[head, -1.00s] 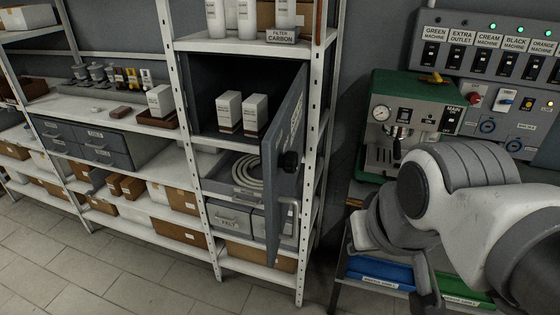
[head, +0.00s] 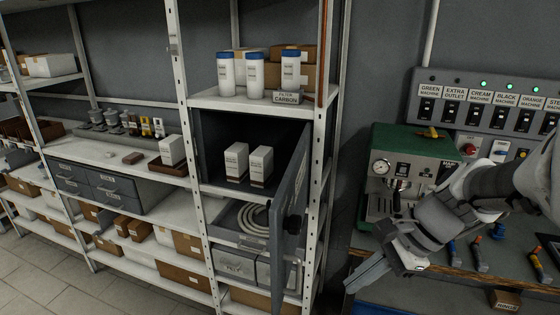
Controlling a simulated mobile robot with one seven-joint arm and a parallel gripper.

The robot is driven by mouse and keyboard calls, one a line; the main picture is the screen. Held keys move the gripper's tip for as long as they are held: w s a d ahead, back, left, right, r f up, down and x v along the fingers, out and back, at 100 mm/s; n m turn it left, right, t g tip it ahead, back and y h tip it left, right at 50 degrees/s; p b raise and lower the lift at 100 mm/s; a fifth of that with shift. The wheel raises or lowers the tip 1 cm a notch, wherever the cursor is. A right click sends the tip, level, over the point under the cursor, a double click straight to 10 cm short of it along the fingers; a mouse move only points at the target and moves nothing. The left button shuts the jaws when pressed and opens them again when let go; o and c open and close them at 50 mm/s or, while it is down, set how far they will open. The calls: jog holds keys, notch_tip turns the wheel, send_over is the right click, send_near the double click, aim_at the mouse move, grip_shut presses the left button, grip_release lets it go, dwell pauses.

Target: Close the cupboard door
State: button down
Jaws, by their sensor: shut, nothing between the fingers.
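The cupboard (head: 222,135) is a dark grey compartment in the white shelving rack. Its grey door (head: 290,205) is hinged on the right and stands open, swung out toward me. Two white boxes (head: 236,160) stand inside the cupboard. My gripper (head: 352,283) is to the right of the door, low in front of the bench, pointing down and left. It is apart from the door and looks shut and empty.
The white rack post (head: 322,150) stands just right of the door. A green coffee machine (head: 400,165) and a bench with tools (head: 479,255) are at right, close to my arm. A coiled hose (head: 254,218) lies below the cupboard. Tiled floor (head: 40,270) is free at lower left.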

jog(key=w+m+y, duration=0.1)
jog(key=m, duration=0.1)
jog(key=m+y+p, duration=0.1)
jog(key=m+y, duration=0.1)
jog(key=m, duration=0.1)
send_near(279, 287)
jog(key=s+d+f+x, duration=0.1)
jog(key=x, duration=0.4)
jog(key=shift+w+a+r+m+t, duration=0.1)
jog(key=shift+w+a+m+t, duration=0.1)
jog(key=shift+a, duration=0.25)
jog(key=shift+w+a+r+m+t, duration=0.1)
jog(key=shift+a+t, duration=0.1)
jog(key=shift+a, duration=0.2)
jog(key=shift+a, duration=0.15)
